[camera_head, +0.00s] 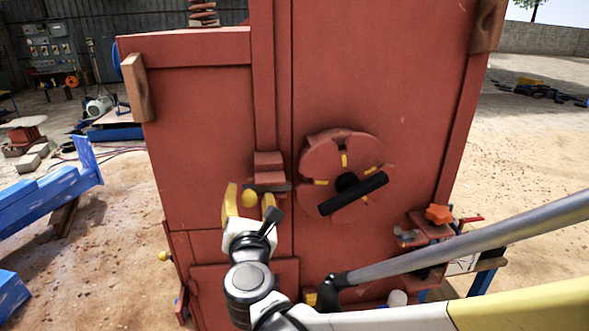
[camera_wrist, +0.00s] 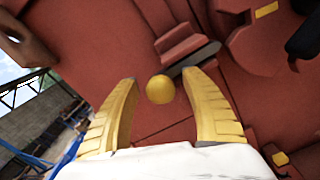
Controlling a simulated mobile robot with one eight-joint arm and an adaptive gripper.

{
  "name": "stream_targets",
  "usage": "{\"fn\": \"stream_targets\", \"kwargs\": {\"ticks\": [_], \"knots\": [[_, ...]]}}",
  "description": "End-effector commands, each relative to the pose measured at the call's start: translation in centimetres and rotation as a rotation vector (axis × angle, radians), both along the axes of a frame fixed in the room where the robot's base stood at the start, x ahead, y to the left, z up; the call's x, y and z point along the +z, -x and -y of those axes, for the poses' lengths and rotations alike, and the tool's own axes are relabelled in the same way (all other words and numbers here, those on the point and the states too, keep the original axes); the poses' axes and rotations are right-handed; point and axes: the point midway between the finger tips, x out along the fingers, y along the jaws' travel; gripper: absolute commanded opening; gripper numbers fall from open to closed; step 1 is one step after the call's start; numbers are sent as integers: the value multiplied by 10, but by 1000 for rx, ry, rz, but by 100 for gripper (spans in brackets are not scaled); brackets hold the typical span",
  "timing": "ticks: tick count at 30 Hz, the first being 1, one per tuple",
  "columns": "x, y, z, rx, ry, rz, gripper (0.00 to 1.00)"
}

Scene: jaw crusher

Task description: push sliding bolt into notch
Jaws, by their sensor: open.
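The sliding bolt shows as a yellow ball knob (camera_head: 249,198) with a dark grey bar (camera_head: 274,187) to its right, on the front of the red crusher housing (camera_head: 205,130). In the wrist view the yellow knob (camera_wrist: 160,89) sits between the fingertips, and the dark bar (camera_wrist: 196,58) runs up and right from it. My gripper (camera_head: 249,203) has yellow fingers, spread open on either side of the knob. In the wrist view my gripper (camera_wrist: 160,95) shows a gap between each finger and the knob. The notch cannot be made out clearly.
A round red disc (camera_head: 325,165) with yellow marks and a black handle (camera_head: 353,193) is right of the bolt. An orange star knob (camera_head: 439,214) stands on a small bench at the lower right. A blue beam (camera_head: 40,200) lies at the left.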

Motion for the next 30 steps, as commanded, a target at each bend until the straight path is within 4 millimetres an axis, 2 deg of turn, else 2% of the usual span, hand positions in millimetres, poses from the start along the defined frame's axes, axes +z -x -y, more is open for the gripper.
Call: {"fn": "stream_targets", "kwargs": {"ticks": [8,9,14,23,30], "knots": [[0,-2,-1,0,-1,0,55],[0,-2,-1,0,-1,0,50],[0,-2,-1,0,-1,0,1],[1,-3,2,0,-1,0,0],[1,-12,37,-7,0,0,0]]}}
